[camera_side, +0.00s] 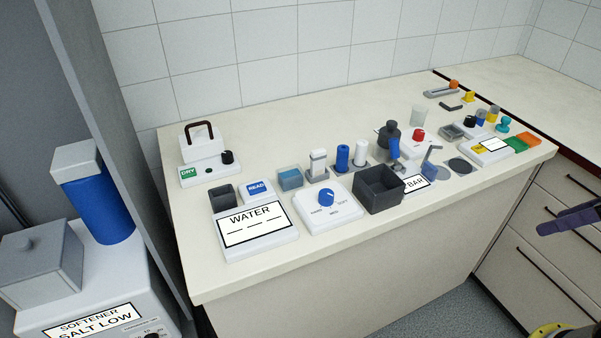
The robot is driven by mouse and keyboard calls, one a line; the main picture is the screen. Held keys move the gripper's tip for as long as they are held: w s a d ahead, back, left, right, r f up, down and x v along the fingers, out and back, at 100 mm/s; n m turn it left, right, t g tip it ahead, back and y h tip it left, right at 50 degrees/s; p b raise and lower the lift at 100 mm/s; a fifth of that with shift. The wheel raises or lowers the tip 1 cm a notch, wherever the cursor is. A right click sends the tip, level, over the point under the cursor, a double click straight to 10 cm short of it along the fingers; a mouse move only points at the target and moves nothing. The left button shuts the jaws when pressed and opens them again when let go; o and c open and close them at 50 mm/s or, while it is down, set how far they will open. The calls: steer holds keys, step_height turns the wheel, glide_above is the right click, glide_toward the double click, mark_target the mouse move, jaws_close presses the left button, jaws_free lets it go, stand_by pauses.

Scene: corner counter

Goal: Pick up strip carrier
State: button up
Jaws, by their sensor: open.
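I cannot tell for sure which object is the strip carrier. A likely one is the small white upright block (318,160) in a dark grey base, at the middle of the counter. It stands between a teal-topped grey box (290,179) and a blue cylinder (342,158). My gripper (566,220) is dark purple and shows at the right edge, in front of the drawers. It is open, with nothing seen in it, well away from the block and off the counter top.
A white WATER panel (254,232), a dial unit (329,207) and a dark open box (378,190) line the front edge. A grey-and-blue device (390,140) and several small items crowd the right. The left front counter (195,255) is clear. A softener (98,300) stands left.

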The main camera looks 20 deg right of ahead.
steer(key=w+a+r+m+t, duration=0.1)
steer(key=w+a+r+m, duration=0.1)
steer(key=w+r, duration=1.25)
steer(key=n+g, duration=0.2)
glide_above(320, 153)
steer(key=s, duration=0.4)
step_height(320, 153, down, 15)
steer(key=x, duration=1.3)
steer(key=shift+s+f, duration=0.15)
steer(key=shift+f, duration=0.1)
